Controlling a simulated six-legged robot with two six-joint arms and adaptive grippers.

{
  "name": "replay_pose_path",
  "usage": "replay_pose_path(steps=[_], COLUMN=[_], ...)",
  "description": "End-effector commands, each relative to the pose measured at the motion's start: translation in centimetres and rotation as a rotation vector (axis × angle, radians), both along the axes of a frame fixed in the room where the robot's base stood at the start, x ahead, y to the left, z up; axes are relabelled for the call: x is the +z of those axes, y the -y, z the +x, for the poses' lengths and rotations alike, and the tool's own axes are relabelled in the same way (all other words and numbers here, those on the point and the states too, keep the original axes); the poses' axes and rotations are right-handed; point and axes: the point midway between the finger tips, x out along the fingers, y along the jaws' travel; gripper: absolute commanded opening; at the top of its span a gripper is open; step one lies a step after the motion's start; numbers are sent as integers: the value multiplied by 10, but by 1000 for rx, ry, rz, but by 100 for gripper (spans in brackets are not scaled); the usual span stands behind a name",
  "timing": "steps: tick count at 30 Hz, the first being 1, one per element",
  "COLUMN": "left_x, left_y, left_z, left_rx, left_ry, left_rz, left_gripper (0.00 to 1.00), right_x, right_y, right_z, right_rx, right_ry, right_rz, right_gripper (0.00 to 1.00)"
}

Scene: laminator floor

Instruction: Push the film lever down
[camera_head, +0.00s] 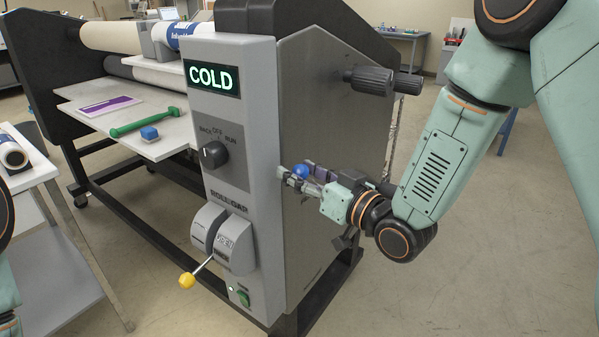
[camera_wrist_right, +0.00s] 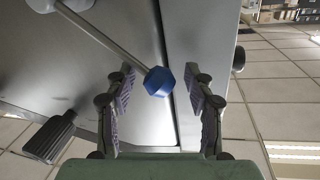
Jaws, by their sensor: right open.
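The film lever shows in the right wrist view as a grey rod with a blue faceted knob (camera_wrist_right: 158,81) at its end, against the grey side of the machine. In the head view its blue knob (camera_head: 301,171) shows at the laminator's right side panel, its rod mostly hidden. My right gripper (camera_head: 297,180) is open at the knob. In the wrist view its two fingers (camera_wrist_right: 159,88) stand on either side of the knob, with gaps visible. Contact cannot be told. Of my left arm only pieces show at the left edge; its gripper is not seen.
The laminator's front panel (camera_head: 263,125) has a COLD display, a dial (camera_head: 213,155) and a yellow-tipped roll gap lever (camera_head: 187,280). Dark knobs (camera_head: 370,80) stick out above my right gripper. A green tool (camera_head: 145,122) and blue block (camera_head: 149,133) lie on the feed table. Floor to the right is clear.

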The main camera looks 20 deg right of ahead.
Motion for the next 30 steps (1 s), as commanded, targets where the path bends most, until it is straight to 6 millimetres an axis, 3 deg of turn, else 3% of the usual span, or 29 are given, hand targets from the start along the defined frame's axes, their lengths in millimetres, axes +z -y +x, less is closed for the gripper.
replay_pose_path(steps=[12,30], left_x=[0,0], left_y=[0,0], left_z=[0,0], left_rx=[0,0], left_ry=[1,1], left_rz=[0,0], left_gripper=[40,40], right_x=[0,-1], right_y=[-3,-3], right_z=[5,4], right_rx=[-1,0], right_ry=[0,-3], right_rz=[2,2], right_gripper=[53,2])
